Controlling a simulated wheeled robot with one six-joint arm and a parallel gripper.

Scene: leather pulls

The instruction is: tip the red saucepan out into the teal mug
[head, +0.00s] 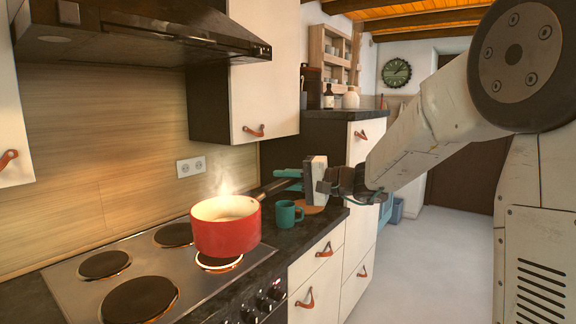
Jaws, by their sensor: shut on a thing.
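The red saucepan (226,237) is upright at the front right of the hob, over a glowing ring (219,264). I cannot tell whether it rests on the ring or hangs just above it. Pale contents show inside, and steam rises. Its dark handle (273,188) points right and back. My gripper (289,181), with teal fingers, is shut on the handle's far end. The teal mug (287,216) stands upright on the dark counter, right of the pan and below the handle. The inside of the mug is hardly visible.
The steel hob (80,285) has several other rings, some glowing. A round wooden board (309,207) lies behind the mug. A range hood (140,38) overhangs the hob. Drawers with leather pulls (305,299) front the counter. The floor (410,270) at right is clear.

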